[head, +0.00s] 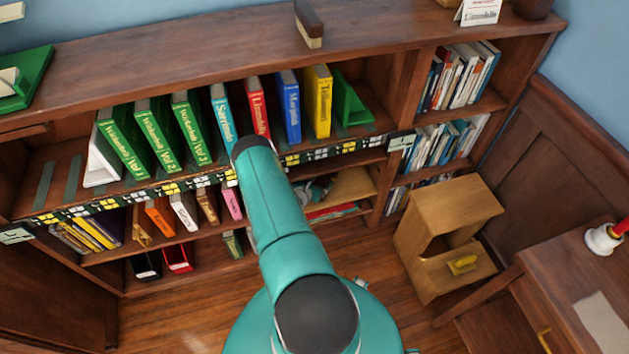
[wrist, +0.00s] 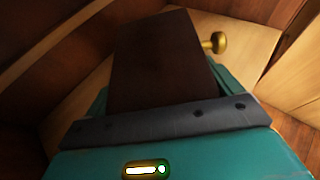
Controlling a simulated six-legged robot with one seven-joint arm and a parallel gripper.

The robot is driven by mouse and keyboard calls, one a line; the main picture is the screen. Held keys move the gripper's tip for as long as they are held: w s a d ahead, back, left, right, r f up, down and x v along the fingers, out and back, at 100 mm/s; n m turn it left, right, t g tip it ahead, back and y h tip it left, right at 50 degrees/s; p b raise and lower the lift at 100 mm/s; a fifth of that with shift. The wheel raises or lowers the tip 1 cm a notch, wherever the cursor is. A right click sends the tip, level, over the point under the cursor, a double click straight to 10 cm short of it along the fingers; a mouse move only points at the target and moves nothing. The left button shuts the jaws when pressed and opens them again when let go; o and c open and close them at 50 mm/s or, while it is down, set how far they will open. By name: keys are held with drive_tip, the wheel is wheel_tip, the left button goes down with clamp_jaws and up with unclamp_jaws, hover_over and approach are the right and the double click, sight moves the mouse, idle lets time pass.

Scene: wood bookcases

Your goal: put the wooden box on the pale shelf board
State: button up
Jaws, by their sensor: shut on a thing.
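My gripper (wrist: 165,118) is shut on a dark brown wooden box (wrist: 165,60), which fills the middle of the wrist view and leans slightly. A brass knob (wrist: 215,42) shows at the box's right edge; I cannot tell whether it is fixed to the box. Pale wood shows behind the box in the wrist view. In the head view, the pale shelf board (head: 352,188) is in the lower middle bay of the bookcase. My gripper (head: 318,190) is partly visible at this bay, beyond my teal arm. The box is not clear there, and its gap to the board cannot be judged.
Upright books (head: 290,105) stand on the shelf above. A red flat item (head: 330,212) lies near the pale board. A light wood cabinet (head: 440,230) stands to the right, near a desk (head: 570,290). The bookcase's uprights and shelves bound the bay closely.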

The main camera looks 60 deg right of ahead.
drive_tip(key=shift+s+d, duration=0.1)
drive_tip(key=shift+f, duration=0.2)
drive_tip(key=o, duration=1.1)
drive_tip(key=shift+r, duration=0.15)
drive_tip(key=shift+a+r, duration=0.1)
drive_tip(key=shift+a, duration=0.15)
drive_tip(key=a, duration=1.2)
drive_tip(key=shift+a+r, duration=0.15)
drive_tip(key=shift+a, duration=0.15)
